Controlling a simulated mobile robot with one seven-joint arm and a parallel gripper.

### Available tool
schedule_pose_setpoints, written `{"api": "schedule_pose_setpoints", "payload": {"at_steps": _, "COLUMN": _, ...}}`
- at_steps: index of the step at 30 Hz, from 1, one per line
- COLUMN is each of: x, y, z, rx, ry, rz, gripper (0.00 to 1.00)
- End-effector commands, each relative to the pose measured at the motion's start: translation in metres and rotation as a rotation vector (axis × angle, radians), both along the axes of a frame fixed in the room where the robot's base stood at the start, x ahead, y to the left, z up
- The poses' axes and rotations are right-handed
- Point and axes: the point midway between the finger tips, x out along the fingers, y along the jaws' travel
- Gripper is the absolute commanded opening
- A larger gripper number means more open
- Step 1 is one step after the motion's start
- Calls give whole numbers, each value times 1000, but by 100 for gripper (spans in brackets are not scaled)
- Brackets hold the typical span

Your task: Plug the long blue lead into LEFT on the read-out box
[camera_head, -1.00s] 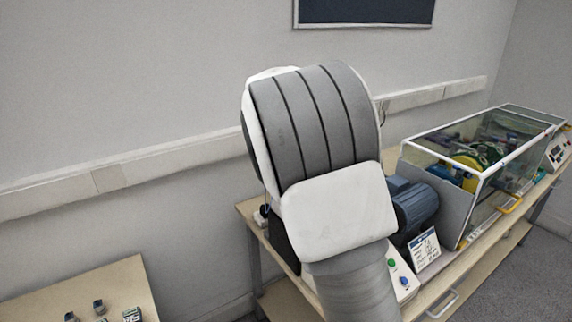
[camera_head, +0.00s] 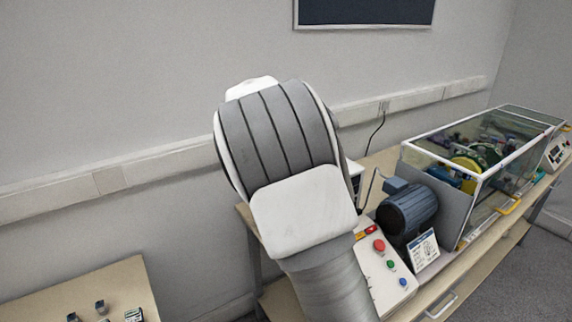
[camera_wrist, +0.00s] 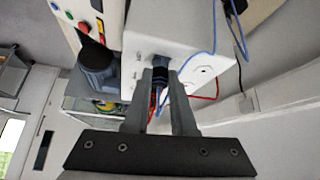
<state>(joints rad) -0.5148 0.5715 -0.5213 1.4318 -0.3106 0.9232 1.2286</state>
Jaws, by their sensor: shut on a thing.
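In the wrist view my gripper (camera_wrist: 160,76) is shut on the dark plug (camera_wrist: 159,87) of a blue lead. The white read-out box (camera_wrist: 150,35) is just beyond the fingertips, with small dark markings on its face. A blue lead (camera_wrist: 213,35) runs up across the box from near the fingers. A red lead (camera_wrist: 207,98) curves out to the right. The fingertips are close to the box face; I cannot tell whether the plug touches a socket, and the LEFT label is not readable. In the head view my arm hides my gripper and most of the box.
A blue-grey motor (camera_head: 408,210) and a control panel with buttons (camera_head: 385,265) stand on the bench. A glass-covered rig (camera_head: 480,150) is at the right. Another table with small parts (camera_head: 85,285) is at lower left. A wall trunking rail (camera_head: 110,178) runs behind.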

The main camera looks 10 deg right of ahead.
Motion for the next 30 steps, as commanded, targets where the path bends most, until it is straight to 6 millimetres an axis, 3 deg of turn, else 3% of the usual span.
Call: {"api": "schedule_pose_setpoints", "payload": {"at_steps": 30, "x": 2, "y": 1, "z": 0, "rx": -1, "ry": -2, "rz": -157, "gripper": 0}}
